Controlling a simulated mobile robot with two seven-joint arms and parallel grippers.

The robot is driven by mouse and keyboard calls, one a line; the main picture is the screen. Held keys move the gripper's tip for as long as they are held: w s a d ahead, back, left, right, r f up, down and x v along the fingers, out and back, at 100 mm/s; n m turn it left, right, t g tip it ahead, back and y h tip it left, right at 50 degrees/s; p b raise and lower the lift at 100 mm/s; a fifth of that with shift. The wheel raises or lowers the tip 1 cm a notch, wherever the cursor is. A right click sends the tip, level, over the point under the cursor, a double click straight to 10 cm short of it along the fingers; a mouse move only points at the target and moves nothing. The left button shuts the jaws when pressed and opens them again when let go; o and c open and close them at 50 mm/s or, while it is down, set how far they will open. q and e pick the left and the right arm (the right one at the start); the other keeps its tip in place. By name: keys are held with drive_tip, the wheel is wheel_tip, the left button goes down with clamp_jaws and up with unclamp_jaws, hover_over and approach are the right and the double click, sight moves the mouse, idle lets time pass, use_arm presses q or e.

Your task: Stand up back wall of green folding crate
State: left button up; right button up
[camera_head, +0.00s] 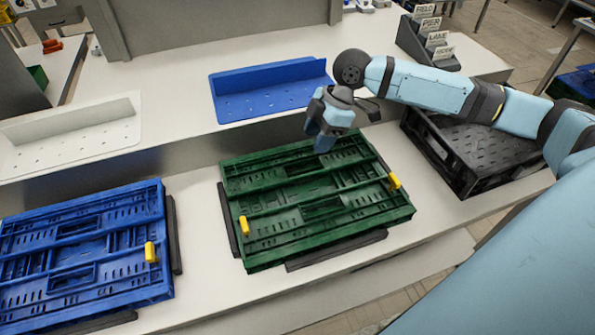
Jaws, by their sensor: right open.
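The green folding crate (290,232) lies folded flat in the middle of the white conveyor surface, its walls down. Yellow latches show on its left side (244,226) and right side (394,181). My right gripper (323,148) comes in from the upper right and points down at the crate's back edge, right of its middle. It is open. Its fingertips are at or just above the back edge; whether they touch it I cannot tell. The gripper hides a small part of that edge. My left gripper is not in view.
A folded blue crate (75,285) lies at the left. A black crate (480,150) stands at the right, under my right arm. Dark guide bars flank the green crate. Behind it are a blue tray (270,90), a white tray (75,135) and a dark sign holder (425,45).

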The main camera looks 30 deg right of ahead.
sight(297, 175)
drive_tip(key=b+x, duration=0.1)
drive_tip(key=x, duration=1)
drive_tip(key=shift+w+a+f, duration=0.1)
drive_tip(key=shift+a+f, duration=0.1)
drive_tip(key=shift+f, duration=0.05)
drive_tip(key=shift+c, duration=0.5)
drive_tip(key=shift+r, duration=0.1)
clamp_jaws()
